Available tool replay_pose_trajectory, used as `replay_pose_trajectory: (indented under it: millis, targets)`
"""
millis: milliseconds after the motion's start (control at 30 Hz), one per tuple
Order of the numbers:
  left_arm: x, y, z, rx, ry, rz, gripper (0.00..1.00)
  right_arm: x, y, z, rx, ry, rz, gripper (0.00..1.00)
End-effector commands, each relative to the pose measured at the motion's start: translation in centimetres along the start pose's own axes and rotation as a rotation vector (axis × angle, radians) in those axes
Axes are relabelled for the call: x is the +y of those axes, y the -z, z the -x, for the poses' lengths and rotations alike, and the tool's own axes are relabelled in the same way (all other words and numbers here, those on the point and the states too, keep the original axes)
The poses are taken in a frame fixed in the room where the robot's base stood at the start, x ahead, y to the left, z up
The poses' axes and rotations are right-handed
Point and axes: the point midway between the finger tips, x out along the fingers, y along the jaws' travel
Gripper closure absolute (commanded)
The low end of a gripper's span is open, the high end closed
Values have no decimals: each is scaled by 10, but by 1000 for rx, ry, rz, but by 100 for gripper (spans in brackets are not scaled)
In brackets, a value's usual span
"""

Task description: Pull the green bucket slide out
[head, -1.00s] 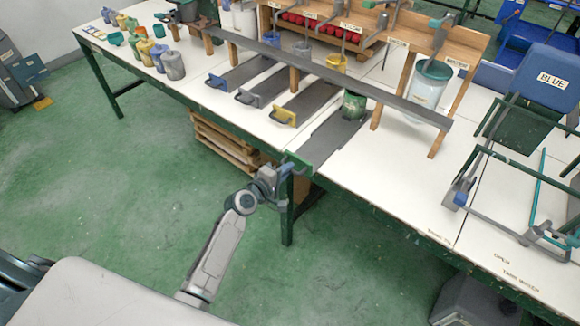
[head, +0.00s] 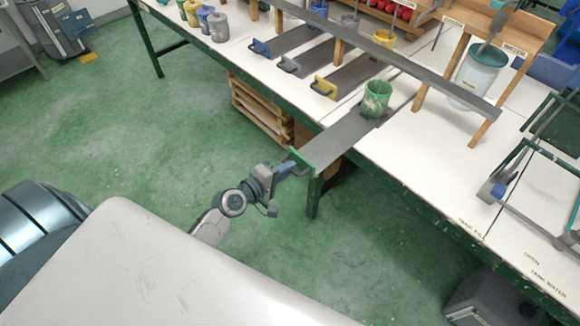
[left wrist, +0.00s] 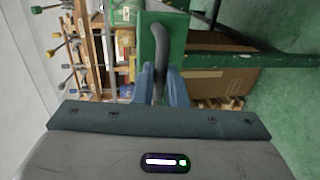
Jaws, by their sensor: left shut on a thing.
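The green bucket slide is a grey board (head: 345,138) with a green front plate (head: 301,163) and a dark handle. A green bucket (head: 376,98) stands upright on its far part. The slide's front sticks out past the table's front edge. My left gripper (head: 288,169) is shut on the handle at the front plate. In the left wrist view the blue fingers (left wrist: 162,88) close around the dark handle (left wrist: 159,50) in front of the green plate (left wrist: 173,30). My right gripper is not in view.
Blue, grey and yellow-handled slides (head: 325,86) lie to the left. A long dark rail (head: 420,72) crosses above the slides. The floor in front of the table is clear.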

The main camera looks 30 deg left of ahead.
Motion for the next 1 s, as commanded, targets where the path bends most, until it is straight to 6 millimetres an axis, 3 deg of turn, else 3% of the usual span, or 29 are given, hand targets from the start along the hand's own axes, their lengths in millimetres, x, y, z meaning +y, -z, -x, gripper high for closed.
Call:
replay_pose_trajectory:
  millis: [233,267,367,733,1000]
  targets:
    - [-4,0,1,-1,8,0,100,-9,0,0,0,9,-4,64]
    - [-4,0,1,-1,8,1,87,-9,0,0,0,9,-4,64]
    - [-4,0,1,-1,7,1,68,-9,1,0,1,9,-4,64]
    - [-3,0,6,0,5,0,68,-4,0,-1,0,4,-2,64]
    - [-5,0,51,-2,9,-3,68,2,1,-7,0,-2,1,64]
